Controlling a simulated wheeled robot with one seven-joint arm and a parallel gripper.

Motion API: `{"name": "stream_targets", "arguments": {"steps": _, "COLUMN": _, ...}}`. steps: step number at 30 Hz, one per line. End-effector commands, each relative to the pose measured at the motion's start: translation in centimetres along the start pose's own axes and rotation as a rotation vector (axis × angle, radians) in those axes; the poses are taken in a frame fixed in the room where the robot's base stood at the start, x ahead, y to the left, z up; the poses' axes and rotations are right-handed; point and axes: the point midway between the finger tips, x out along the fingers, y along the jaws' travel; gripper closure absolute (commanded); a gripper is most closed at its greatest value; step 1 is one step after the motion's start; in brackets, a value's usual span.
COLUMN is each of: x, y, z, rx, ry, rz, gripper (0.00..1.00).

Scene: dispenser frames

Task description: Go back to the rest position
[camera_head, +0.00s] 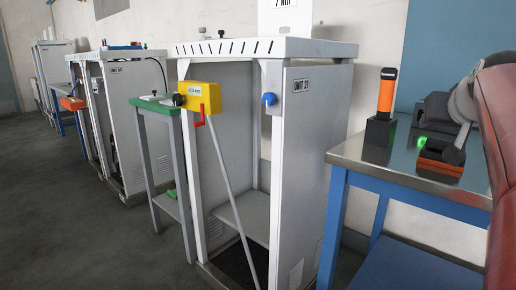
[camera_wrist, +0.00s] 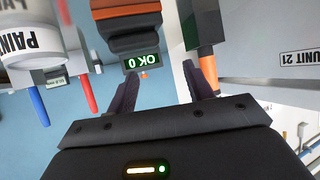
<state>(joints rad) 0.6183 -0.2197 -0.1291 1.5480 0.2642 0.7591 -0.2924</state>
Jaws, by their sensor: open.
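My gripper (camera_wrist: 165,78) shows in the wrist view with its two dark fingers apart. Nothing is held between them. A black and orange device with a lit "OK 0" display (camera_wrist: 142,62) lies beyond the fingers, apart from them as far as I can see. The wrist view is upside down, as its lettering is inverted. In the head view, part of my arm seems to reach in at the right edge, over the steel-topped table (camera_head: 345,148). I cannot make out the fingers there.
An orange and black upright tool (camera_head: 386,92) stands on the table, near a low device with a green light (camera_head: 440,152). The white cabinet marked Unit 21 (camera_head: 305,150) has a yellow box (camera_head: 202,97) with a red lever. Open floor (camera_head: 60,220) lies left.

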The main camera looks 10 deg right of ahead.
Motion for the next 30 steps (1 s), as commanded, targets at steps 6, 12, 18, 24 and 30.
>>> {"name": "stream_targets", "arguments": {"steps": 6, "x": -0.5, "y": -5.2, "z": 5.2, "rx": -0.031, "ry": -0.094, "rz": -0.09, "gripper": 0.48}}
{"name": "stream_targets", "arguments": {"steps": 12, "x": -2.0, "y": -10.8, "z": 12.8, "rx": -0.091, "ry": -0.219, "rz": -0.192, "gripper": 0.48}}
{"name": "stream_targets", "arguments": {"steps": 18, "x": -5.6, "y": -16.3, "z": 25.7, "rx": -0.225, "ry": -0.406, "rz": -0.31, "gripper": 0.48}}
{"name": "stream_targets", "arguments": {"steps": 24, "x": -8.6, "y": -17.4, "z": 36.0, "rx": -0.354, "ry": -0.54, "rz": -0.361, "gripper": 0.48}}
{"name": "stream_targets", "arguments": {"steps": 30, "x": -9.5, "y": -17.1, "z": 39.7, "rx": -0.405, "ry": -0.585, "rz": -0.369, "gripper": 0.48}}
